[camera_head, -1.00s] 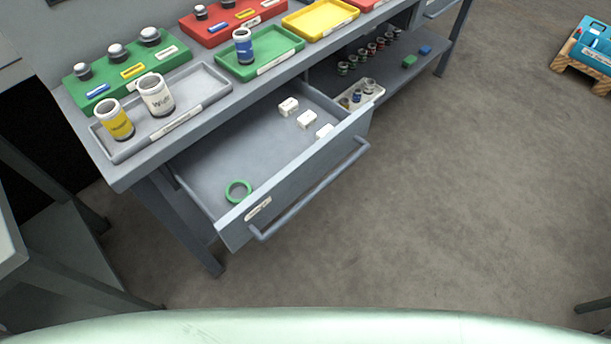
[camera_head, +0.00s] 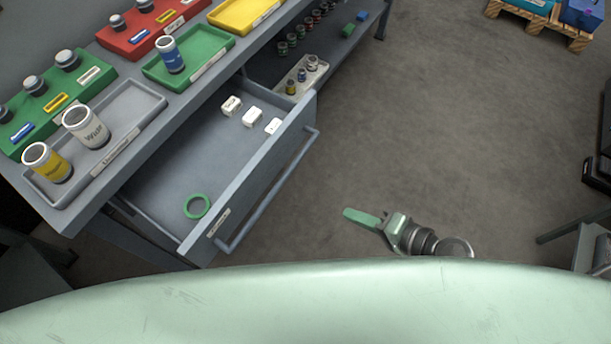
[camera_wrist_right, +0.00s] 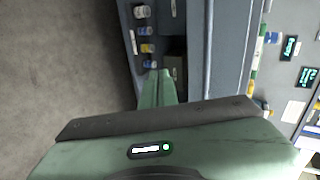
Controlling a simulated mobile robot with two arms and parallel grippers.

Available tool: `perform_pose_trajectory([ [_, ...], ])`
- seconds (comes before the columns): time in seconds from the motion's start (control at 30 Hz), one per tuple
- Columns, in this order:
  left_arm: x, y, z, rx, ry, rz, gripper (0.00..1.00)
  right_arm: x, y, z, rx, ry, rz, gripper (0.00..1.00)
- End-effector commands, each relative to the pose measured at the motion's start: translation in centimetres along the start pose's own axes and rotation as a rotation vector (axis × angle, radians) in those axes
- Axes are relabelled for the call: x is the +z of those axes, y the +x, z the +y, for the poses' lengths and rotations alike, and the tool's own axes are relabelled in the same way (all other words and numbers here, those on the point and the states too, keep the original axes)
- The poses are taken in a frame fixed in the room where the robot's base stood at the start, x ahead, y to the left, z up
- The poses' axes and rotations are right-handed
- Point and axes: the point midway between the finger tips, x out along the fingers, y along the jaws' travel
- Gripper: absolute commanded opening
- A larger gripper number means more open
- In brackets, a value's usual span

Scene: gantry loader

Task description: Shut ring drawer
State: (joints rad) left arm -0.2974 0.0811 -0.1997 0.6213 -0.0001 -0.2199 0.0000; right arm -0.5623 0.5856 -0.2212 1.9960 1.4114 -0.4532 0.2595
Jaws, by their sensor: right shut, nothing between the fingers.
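The drawer (camera_head: 178,224) under the workbench is pulled open, with a grey bar handle (camera_head: 268,192) along its front. A green ring (camera_head: 197,206) lies inside near the front left corner, and several white blocks (camera_head: 252,117) lie toward the other end. My right gripper (camera_head: 348,213) is shut and empty, to the right of the drawer front and apart from the handle. In the right wrist view its green fingers (camera_wrist_right: 157,80) are together, and small jars show beyond them. My left gripper is not in view.
The bench top holds a grey tray (camera_head: 150,100) with two jars, a green tray (camera_head: 150,72) with a blue jar, and more coloured trays. A lower shelf with small jars (camera_head: 302,68) is beyond the drawer. Open floor (camera_head: 440,120) lies to the right.

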Motion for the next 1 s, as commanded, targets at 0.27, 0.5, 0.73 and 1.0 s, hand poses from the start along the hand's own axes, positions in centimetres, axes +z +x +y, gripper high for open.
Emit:
perform_pose_trajectory([
  [0.27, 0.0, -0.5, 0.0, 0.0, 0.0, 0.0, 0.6, 1.9, -0.7, -5.8, -0.11, 0.066, -0.07, 0.0],
  [0.5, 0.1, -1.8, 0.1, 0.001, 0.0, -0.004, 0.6, 2.0, 3.4, -6.5, -0.112, 0.066, -0.066, 0.0],
  [0.73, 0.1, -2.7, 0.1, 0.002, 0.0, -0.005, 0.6, 2.4, 8.3, -6.9, -0.11, 0.064, -0.067, 0.0],
  [1.0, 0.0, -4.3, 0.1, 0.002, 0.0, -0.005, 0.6, 2.5, 11.2, -8.9, -0.107, 0.063, -0.068, 0.0],
])
